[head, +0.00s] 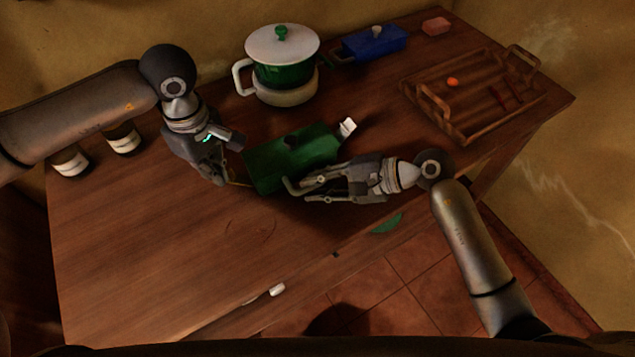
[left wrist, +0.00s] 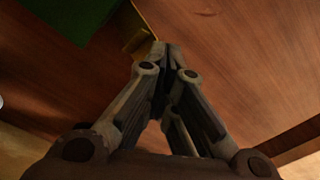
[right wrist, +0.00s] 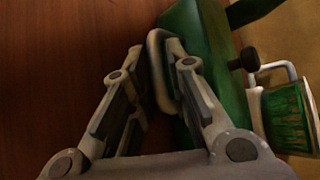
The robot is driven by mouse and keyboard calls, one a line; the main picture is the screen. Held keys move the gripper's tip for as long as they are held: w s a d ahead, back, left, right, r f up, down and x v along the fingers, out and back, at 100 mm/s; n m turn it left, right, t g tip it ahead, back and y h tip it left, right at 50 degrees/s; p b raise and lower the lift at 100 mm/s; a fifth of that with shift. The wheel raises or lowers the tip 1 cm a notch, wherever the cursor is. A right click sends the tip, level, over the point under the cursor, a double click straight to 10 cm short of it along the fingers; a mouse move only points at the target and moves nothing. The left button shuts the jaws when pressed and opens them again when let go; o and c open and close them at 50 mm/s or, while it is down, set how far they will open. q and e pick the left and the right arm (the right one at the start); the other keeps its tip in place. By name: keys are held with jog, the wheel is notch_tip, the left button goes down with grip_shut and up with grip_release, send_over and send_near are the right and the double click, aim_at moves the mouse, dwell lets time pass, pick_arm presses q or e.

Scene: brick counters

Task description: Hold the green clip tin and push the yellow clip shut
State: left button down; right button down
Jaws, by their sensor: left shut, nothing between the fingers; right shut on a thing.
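The green clip tin (head: 292,158) lies on the wooden counter; it also shows in the right wrist view (right wrist: 215,60). A grey loop handle (right wrist: 156,60) is at its near side. My right gripper (head: 302,190) is shut on this handle, with the fingers on either side of it. The yellow clip (left wrist: 140,40) is at the tin's left end, and looks thin and dim in the head view (head: 238,183). My left gripper (head: 222,181) is shut and empty, its tips right beside the clip. I cannot tell whether they touch it.
A white-lidded green pot (head: 283,75) and a blue tin (head: 375,43) stand behind. A wooden tray (head: 462,138) is at the right, with a pink block (head: 436,25) beyond. Two jars (head: 70,161) stand at the left. The front left counter (head: 150,250) is clear.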

pick_arm(q)
jog(key=shift+w+d+f, duration=0.1)
jog(key=shift+w+d, duration=0.3)
jog(key=shift+d, duration=0.7)
jog(key=shift+w+d+f, duration=0.1)
jog(key=shift+w+d, duration=0.25)
jog(key=shift+d, duration=0.7)
jog(key=shift+w+d+f, duration=0.1)
jog(key=shift+w+d, duration=0.3)
jog(key=shift+d, duration=0.7)
jog(key=shift+w+a+r, duration=0.1)
jog(key=shift+w+r, duration=0.05)
jog(key=shift+r, duration=0.5)
jog(key=shift+w+a+r, duration=0.1)
jog(key=shift+r, duration=0.5)
jog(key=shift+a+r, duration=0.25)
jog(key=shift+r, duration=1.2)
jog(key=shift+a+r, duration=0.2)
jog(key=shift+r, duration=1.25)
jog(key=m+g+y, duration=0.1)
jog(key=m+y, duration=0.2)
jog(key=m, duration=0.3)
send_near(251, 169)
jog(key=w+d+r, duration=0.2)
jog(key=d+r, duration=0.2)
jog(key=shift+w+d+r, duration=0.15)
jog(key=shift+d+r, duration=0.25)
jog(key=shift+r, duration=0.25)
jog(key=shift+f, duration=0.1)
